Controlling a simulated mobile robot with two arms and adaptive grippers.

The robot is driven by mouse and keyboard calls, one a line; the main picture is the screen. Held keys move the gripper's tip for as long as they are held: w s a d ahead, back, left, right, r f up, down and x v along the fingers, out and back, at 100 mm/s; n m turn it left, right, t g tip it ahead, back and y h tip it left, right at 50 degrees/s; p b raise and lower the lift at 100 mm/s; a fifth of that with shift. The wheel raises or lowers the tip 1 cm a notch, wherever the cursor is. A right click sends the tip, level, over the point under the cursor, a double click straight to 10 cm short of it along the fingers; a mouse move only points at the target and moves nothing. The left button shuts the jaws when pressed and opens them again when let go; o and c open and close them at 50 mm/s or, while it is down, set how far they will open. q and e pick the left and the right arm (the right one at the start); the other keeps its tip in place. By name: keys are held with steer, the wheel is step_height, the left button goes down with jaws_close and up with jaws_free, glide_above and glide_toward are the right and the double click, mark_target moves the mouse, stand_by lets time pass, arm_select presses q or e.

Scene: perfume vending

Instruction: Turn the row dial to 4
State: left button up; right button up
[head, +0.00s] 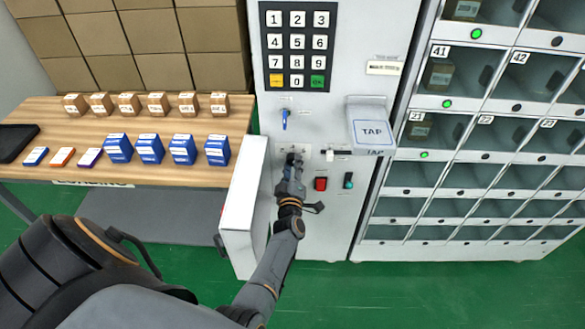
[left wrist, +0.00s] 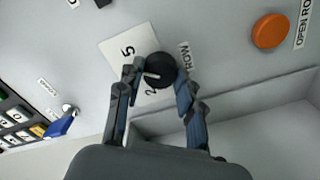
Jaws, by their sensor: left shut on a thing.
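The row dial (left wrist: 161,66) is a round black knob on a white number plate (left wrist: 115,49), beside a ROW label, in the left wrist view. A 5 and part of a 2 show on the plate; the other numbers are hidden by the knob and fingers. A short white mark on the knob points to the picture's left, between the 5 and the 2. My left gripper (left wrist: 157,82) has its fingers on either side of the knob and is shut on it. In the head view, my left gripper (head: 292,162) reaches the machine's front panel, largely hiding the dial.
An orange OPEN ROW button (left wrist: 270,30) and a blue key (left wrist: 59,126) flank the dial. The head view shows a keypad (head: 297,47), a TAP reader (head: 371,130), an open white door (head: 244,205), lockers (head: 490,150) and a wooden table (head: 60,110) with boxes.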

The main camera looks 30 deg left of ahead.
arm_select(q)
steer(key=n+b, duration=0.2)
steer(key=n, duration=0.4)
steer(key=shift+w+r+n+b, duration=0.1)
steer(key=shift+r+n+b, duration=0.05)
steer(key=shift+n+b, duration=0.25)
steer(key=shift+n, duration=0.3)
steer(key=shift+r, duration=0.15)
steer(key=o, duration=0.8)
steer(key=shift+c, duration=0.2)
steer(key=o, duration=0.4)
steer(key=shift+w, duration=0.15)
steer(key=shift+f, duration=0.2)
